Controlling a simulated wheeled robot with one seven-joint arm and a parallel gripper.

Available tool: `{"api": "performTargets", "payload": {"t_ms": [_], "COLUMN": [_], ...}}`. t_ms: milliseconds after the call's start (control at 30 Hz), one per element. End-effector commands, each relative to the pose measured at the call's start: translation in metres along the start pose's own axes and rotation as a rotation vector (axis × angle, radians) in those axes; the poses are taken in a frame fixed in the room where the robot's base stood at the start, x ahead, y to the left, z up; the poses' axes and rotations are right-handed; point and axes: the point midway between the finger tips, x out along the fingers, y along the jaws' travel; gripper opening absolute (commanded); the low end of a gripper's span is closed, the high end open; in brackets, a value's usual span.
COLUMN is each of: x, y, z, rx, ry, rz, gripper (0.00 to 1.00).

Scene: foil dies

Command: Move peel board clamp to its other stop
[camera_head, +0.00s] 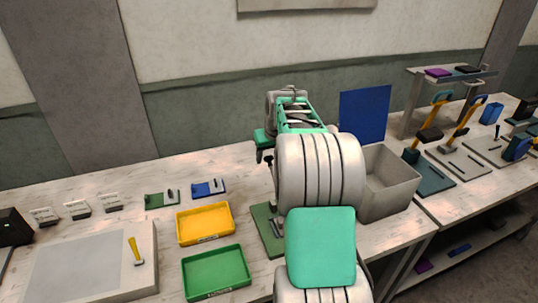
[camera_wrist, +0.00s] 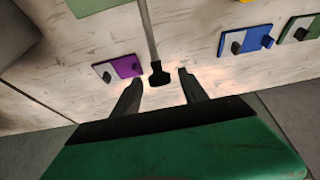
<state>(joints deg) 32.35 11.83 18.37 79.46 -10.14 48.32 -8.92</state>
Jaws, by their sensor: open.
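A grey lever with a black knob (camera_wrist: 160,75) runs out from a green base plate (camera_wrist: 95,5) at the top of the wrist view. No label shows, but this is probably the peel board clamp. The green base plate also shows in the head view (camera_head: 268,232), partly hidden by my arm. My gripper (camera_wrist: 160,76) is open, and the knob lies between its fingertips in the picture, with a gap on each side. Height between fingers and knob is hard to tell. My arm hides the lever's far end in the head view.
A purple plate (camera_wrist: 125,67) lies close left of the fingers; a blue plate (camera_wrist: 251,40) is to the right. Yellow (camera_head: 206,224) and green (camera_head: 216,272) trays, a grey board (camera_head: 85,265) with a yellow handle, and a grey bin (camera_head: 388,182) flank my arm.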

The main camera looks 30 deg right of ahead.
Motion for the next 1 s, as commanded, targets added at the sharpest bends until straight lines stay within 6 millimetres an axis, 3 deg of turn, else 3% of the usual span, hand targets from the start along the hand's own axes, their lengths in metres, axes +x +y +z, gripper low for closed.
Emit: {"api": "performTargets", "payload": {"t_ms": [167,767,1000], "x": [0.0001,-0.0002,-0.0002], "y": [-0.0001,-0.0004,-0.0005], "z": [0.0002,0.0003,0.0003], "rx": [0.0,-0.001,-0.001], "ry": [0.0,-0.001,-0.001], "rz": [0.0,-0.001,-0.001], "gripper": [0.49,0.0,0.0]}}
